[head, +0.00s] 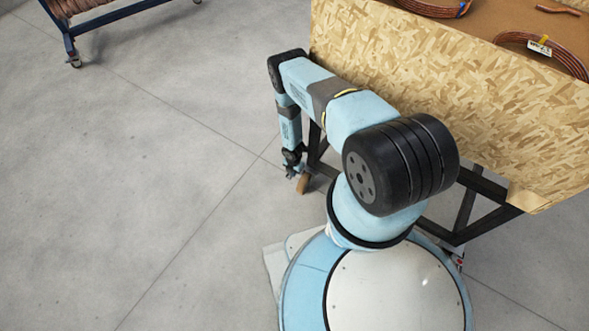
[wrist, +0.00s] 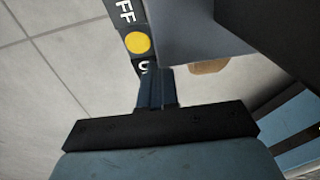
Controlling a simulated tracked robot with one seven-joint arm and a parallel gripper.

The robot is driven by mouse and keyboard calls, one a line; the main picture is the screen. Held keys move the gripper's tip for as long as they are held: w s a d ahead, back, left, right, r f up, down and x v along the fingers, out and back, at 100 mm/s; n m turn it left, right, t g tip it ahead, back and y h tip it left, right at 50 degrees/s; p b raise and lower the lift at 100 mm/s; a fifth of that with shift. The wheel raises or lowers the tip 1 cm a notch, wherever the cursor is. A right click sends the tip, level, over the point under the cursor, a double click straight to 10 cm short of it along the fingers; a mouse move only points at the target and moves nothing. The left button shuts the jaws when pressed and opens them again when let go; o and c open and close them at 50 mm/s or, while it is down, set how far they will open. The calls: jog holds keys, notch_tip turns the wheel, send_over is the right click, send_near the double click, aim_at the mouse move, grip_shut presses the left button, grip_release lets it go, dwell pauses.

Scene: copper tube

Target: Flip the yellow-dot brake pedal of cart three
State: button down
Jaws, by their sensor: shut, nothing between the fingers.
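In the wrist view, a dark strip with white letters, part reading "FF", carries a yellow dot (wrist: 138,43); I take this strip as the brake pedal. My gripper (wrist: 157,75) is shut and empty, its fingertips just below the yellow dot in the picture. Whether they touch the strip I cannot tell. In the head view, my gripper (head: 291,172) is low near the floor, beside the cart's left leg. The cart (head: 450,90) has a chipboard side and a dark frame. The pedal cannot be made out in the head view, and no cart number is readable.
A tan caster wheel (head: 303,183) stands right beside my gripper; it also shows in the wrist view (wrist: 207,67). A grey plate (wrist: 190,30) lies right of the strip. Copper coils (head: 545,50) lie on the cart. A blue rack (head: 75,30) stands far left. Floor at left is clear.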

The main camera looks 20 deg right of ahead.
notch_tip(320, 180, up, 6)
jog(key=shift+r, duration=0.25)
dwell(0.6)
dwell(0.4)
